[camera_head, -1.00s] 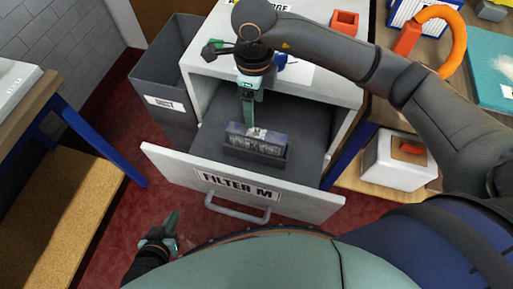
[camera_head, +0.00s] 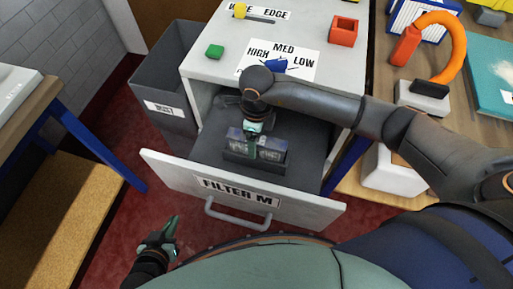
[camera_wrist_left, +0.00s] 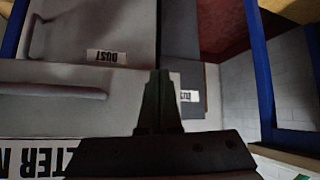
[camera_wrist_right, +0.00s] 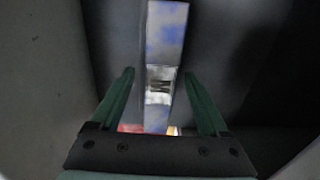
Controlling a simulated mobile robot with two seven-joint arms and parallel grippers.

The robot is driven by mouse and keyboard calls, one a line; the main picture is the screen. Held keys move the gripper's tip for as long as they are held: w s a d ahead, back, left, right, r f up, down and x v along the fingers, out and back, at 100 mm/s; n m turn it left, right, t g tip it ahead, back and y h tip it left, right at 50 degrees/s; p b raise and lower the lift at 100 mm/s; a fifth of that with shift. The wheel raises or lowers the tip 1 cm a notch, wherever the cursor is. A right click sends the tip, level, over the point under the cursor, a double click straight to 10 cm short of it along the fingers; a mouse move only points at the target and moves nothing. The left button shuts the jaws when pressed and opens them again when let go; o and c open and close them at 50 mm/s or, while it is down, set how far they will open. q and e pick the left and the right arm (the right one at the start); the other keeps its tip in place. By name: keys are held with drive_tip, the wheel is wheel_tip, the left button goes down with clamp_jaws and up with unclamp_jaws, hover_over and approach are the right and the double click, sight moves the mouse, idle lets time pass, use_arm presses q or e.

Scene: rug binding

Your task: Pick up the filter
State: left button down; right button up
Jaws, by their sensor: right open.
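The filter (camera_head: 271,144) is a thin block with a bluish, cloudy clear top. It stands in a dark holder (camera_head: 240,158) inside the open drawer (camera_head: 160,160) labelled FILTER M. My right gripper (camera_head: 252,140) points down into the drawer at the filter. In the right wrist view my right gripper (camera_wrist_right: 159,74) is open, with one finger on each side of the filter (camera_wrist_right: 165,32) and a gap visible on both sides. A pale fitting marks the filter's middle. My left gripper (camera_head: 172,227) is in front of the drawer, its fingers together and empty.
A grey bin (camera_head: 165,75) stands left of the cabinet.

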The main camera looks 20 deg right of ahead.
clamp_jaws()
idle(0.7)
idle(0.7)
